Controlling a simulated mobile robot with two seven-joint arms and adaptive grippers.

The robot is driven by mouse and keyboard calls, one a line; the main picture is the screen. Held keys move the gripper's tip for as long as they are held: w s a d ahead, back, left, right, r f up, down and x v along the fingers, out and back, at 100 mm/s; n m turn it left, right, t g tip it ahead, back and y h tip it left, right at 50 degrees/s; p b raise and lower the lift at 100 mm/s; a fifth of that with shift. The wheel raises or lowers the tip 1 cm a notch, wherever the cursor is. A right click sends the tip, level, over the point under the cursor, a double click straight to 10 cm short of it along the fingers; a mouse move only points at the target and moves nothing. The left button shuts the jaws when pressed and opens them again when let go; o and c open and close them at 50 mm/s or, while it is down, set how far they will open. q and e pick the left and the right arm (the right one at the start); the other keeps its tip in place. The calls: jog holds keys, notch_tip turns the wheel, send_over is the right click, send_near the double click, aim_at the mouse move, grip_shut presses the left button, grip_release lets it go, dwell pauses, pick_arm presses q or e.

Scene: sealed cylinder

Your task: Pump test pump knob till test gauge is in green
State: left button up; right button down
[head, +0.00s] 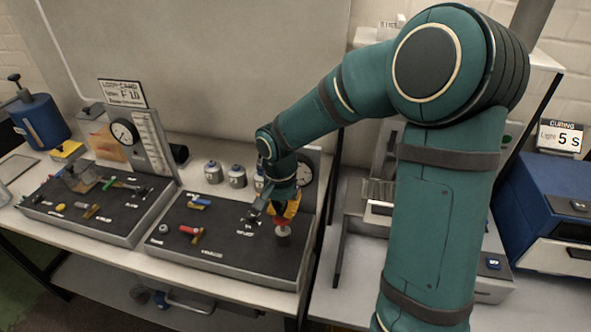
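My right gripper (277,213) points down over the right part of the right-hand black panel (215,258). A grey, round knob-like part (283,236) is directly below the fingers, beside an orange and yellow part (289,211) partly covered by the gripper. I cannot tell whether the fingers touch or grip anything. Another dial gauge (123,132) stands behind the left panel (125,218). My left gripper is not in view.
Red-handled (191,231) and blue-handled (199,200) valves sit on the right-hand panel. Several small grey canisters (213,172) stand behind it. A blue tank (40,120) is at far left and a blue curing box (550,205) at right. My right arm covers the middle right.

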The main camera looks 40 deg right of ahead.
aim_at(282, 219)
jog(key=shift+f, duration=0.1)
dwell(0.5)
jog(key=shift+f+b, duration=1.55)
jog(key=shift+f, duration=0.35)
jog(key=shift+r, duration=0.1)
jog(key=shift+r+p, duration=1.5)
jog(key=shift+r, duration=0.4)
jog(key=shift+f+b, duration=1.65)
jog(key=shift+f, duration=0.4)
jog(key=shift+r, duration=0.2)
jog(key=shift+r+p, duration=1.6)
jog(key=shift+r, duration=0.25)
